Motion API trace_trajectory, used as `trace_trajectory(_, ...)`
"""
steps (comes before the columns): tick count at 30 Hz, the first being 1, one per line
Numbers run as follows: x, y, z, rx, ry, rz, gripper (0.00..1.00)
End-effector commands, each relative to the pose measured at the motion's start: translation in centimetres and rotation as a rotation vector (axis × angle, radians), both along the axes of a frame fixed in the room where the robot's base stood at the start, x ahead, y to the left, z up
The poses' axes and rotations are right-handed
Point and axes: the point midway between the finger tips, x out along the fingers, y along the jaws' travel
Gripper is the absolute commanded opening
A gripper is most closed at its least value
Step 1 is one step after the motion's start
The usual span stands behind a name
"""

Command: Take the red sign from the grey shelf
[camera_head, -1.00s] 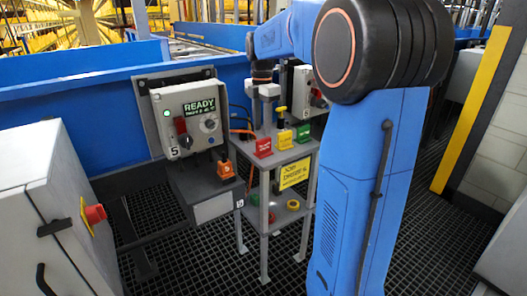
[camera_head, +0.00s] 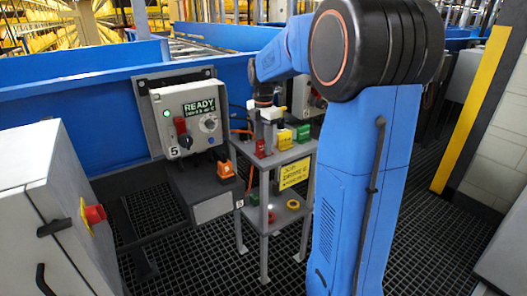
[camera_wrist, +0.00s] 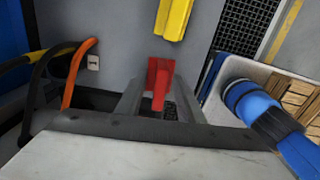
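The red sign (camera_head: 260,149) stands at the left end of the grey shelf (camera_head: 264,164), beside the yellow sign (camera_head: 284,139) and a green sign (camera_head: 302,133). My gripper (camera_head: 265,135) is low over the red sign and partly hides it in the head view. In the wrist view the red sign (camera_wrist: 160,76) lies between the two grey fingers of my gripper (camera_wrist: 160,100), with a gap on each side. The fingers are apart and not closed on it. The yellow sign (camera_wrist: 173,18) is further up in the wrist view.
A control box (camera_head: 188,118) with a READY display and a red piece on its front stands left of the shelf. An orange block (camera_head: 223,169) sits below it. A yellow notice (camera_head: 293,173) hangs on the shelf front. Orange and black cables (camera_wrist: 75,75) are near on the left.

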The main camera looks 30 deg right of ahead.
Motion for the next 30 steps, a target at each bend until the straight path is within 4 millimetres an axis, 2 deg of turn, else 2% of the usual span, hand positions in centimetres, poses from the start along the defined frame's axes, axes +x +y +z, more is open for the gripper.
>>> trace_trajectory(1,0.0,0.0,0.0,0.000,0.000,0.000,0.27)
trace_trajectory(4,0.0,0.0,0.0,0.000,0.000,0.000,0.03)
trace_trajectory(5,0.0,0.0,0.0,0.000,0.000,0.000,0.00)
trace_trajectory(17,0.0,0.0,0.7,-0.001,-0.002,0.000,0.00)
trace_trajectory(30,0.0,0.0,7.9,-0.001,-0.002,0.000,0.00)
